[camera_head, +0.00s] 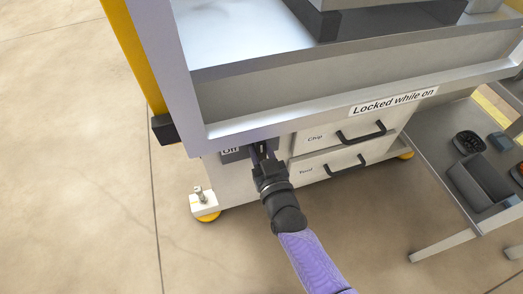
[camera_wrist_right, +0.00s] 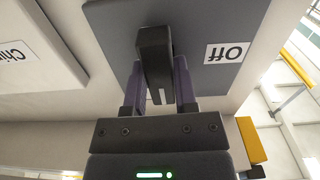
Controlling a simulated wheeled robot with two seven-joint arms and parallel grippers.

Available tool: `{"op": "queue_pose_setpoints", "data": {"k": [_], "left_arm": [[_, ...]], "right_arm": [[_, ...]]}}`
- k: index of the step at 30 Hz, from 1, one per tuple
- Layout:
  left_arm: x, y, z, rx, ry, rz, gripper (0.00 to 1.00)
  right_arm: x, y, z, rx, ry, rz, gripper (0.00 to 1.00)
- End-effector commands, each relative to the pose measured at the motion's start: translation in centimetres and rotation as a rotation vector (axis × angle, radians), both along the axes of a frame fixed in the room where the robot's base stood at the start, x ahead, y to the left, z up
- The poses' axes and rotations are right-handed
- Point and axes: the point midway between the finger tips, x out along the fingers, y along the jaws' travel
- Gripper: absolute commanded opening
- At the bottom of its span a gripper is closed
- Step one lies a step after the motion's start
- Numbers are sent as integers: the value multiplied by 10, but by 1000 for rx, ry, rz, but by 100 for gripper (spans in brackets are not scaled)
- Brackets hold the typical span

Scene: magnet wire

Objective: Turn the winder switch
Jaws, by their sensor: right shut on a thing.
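The winder switch has a grey plate (camera_head: 234,155) with an "Off" label on the front of the machine, under its overhanging ledge. In the right wrist view the plate (camera_wrist_right: 222,75) fills the upper middle, its "Off" label (camera_wrist_right: 229,52) upside down. The black switch handle (camera_wrist_right: 155,50) stands out from the plate, with a pale line near its end. My right gripper (camera_head: 262,150) reaches up to the switch from below. In the right wrist view its purple fingers (camera_wrist_right: 160,88) are on either side of the handle, shut on it. My left gripper is not in view.
Right of the switch are "Chip" (camera_head: 335,136) and "Tool" (camera_head: 330,168) drawers with black handles. A ledge labelled "Locked while on" (camera_head: 394,100) overhangs them. A grey table (camera_head: 440,140) with small dark items stands at the right. The floor at left is clear.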

Motion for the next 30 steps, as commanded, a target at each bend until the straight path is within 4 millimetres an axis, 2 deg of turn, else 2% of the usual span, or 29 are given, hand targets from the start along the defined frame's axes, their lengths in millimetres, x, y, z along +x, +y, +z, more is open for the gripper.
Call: {"op": "queue_pose_setpoints", "data": {"k": [7,20,21,25,30], "left_arm": [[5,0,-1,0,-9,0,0],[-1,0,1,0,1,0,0],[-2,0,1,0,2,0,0],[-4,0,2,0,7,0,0],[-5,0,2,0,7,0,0]], "right_arm": [[0,0,-1,41,16,1,0],[0,0,-1,48,18,1,0],[0,0,-1,48,18,1,44],[0,0,0,47,16,0,71],[0,0,0,46,16,0,71]]}}
